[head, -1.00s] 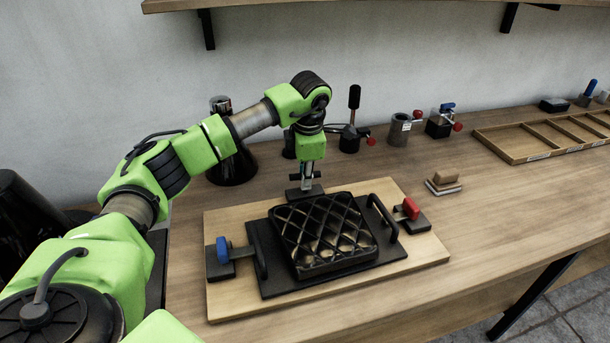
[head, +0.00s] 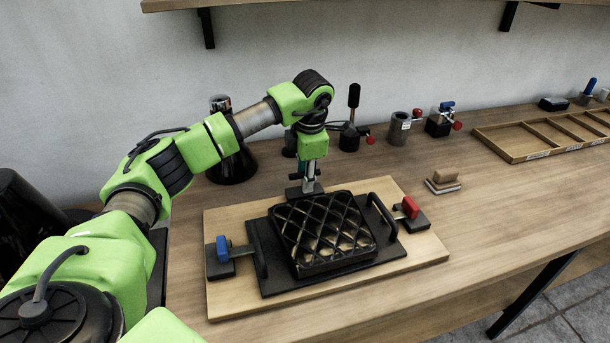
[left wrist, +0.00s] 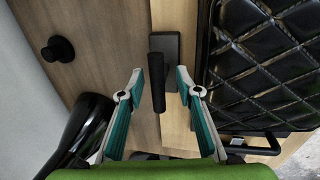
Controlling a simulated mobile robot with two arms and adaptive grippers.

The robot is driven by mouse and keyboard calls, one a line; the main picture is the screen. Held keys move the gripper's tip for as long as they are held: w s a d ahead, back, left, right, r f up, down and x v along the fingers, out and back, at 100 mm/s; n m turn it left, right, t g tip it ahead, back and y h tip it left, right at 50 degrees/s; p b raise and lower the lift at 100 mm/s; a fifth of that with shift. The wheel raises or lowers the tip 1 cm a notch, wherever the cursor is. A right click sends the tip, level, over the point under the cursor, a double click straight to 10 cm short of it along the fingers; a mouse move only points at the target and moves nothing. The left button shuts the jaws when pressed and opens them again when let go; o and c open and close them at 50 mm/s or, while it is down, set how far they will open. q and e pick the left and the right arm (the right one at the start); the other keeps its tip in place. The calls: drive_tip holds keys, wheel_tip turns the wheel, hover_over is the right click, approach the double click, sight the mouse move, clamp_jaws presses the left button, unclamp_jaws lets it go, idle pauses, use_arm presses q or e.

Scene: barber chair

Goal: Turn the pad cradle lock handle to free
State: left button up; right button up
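A black lever handle (left wrist: 157,85) on a small dark base block (left wrist: 172,45) stands at the back edge of the wooden board, behind the pad. In the left wrist view it lies between the two fingers of my left gripper (left wrist: 160,76), which are open with a visible gap on each side. In the head view my left gripper (head: 312,186) points down at this block and hides most of the handle. The black quilted pad (head: 322,235) rests on a dark cradle plate (head: 262,275) on the wooden board (head: 225,300). My right gripper is not seen.
A blue-handled clamp (head: 222,248) sits left on the board and a red-handled one (head: 411,208) right. Black loop handles (head: 383,217) flank the pad. Behind stand a dark cone (head: 232,165) and several small fixtures. A divided tray (head: 545,140) is far right.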

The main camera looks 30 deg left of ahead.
use_arm(q)
drive_tip(key=shift+r, duration=0.2)
wheel_tip(320, 180, up, 11)
drive_tip(key=s+d, duration=0.1)
drive_tip(key=d, duration=0.1)
drive_tip(key=shift+s+r, duration=0.2)
drive_tip(key=shift+s, duration=0.05)
drive_tip(key=shift+a, duration=0.1)
